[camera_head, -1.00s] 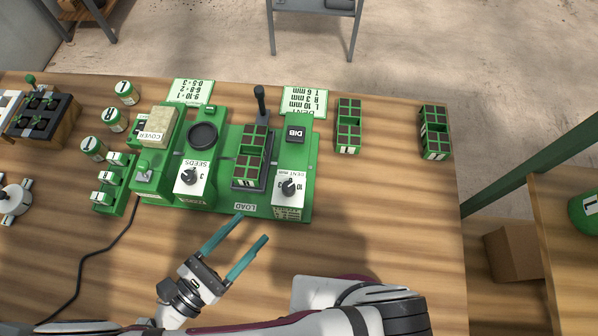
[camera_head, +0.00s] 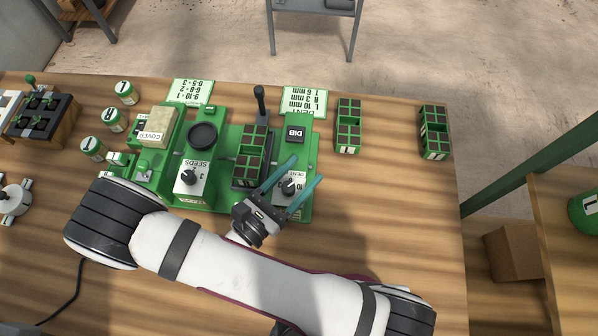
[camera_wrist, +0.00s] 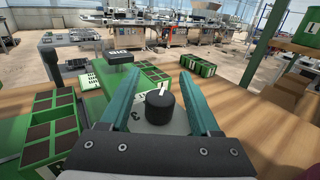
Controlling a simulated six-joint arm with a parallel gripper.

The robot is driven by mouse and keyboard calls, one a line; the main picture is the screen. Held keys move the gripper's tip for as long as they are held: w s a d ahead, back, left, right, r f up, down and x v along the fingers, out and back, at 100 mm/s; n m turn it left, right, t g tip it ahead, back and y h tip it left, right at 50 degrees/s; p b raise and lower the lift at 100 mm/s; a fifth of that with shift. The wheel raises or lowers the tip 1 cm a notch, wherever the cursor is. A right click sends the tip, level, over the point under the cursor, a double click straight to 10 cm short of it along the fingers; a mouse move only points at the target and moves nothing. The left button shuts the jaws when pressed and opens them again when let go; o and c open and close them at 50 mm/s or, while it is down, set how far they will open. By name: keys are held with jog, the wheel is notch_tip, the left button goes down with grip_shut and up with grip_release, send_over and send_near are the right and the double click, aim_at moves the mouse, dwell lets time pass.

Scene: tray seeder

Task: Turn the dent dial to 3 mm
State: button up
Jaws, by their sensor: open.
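The dent dial (camera_head: 288,186) is a black knob on a white plate on the green seeder (camera_head: 308,160). In the wrist view the knob (camera_wrist: 160,105) shows a white pointer line on top, tilted slightly right of straight away from me. My gripper (camera_head: 306,168) is open, with one teal finger on each side of the dial. In the wrist view the fingers (camera_wrist: 161,80) stand apart from the knob, with gaps on both sides. The dial's marks are mostly hidden by the gripper.
A green cell tray (camera_head: 250,155) sits left of the dial on the seeder, near an upright black lever (camera_head: 261,100). The DIB block (camera_head: 296,133) stands behind the dial. The seeds dial (camera_head: 188,176) is farther left.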

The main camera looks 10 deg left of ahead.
grip_shut()
jog(key=shift+a, duration=0.1)
dwell(0.3)
jog(key=shift+w+a+n+t+y, duration=0.1)
jog(key=shift+a+n+t+y, duration=0.3)
jog(key=shift+n+y, duration=0.85)
jog(key=shift+w+a+n+t+y, duration=0.1)
jog(key=shift+n+t+y, duration=0.6)
jog(key=shift+y, duration=1)
jog(key=shift+w+a+n+t+y, duration=0.15)
jog(key=shift+n+t+y, duration=0.25)
jog(key=shift+n+y, duration=0.85)
jog(key=shift+s+y, duration=0.1)
jog(key=shift+y, duration=0.2)
grip_release()
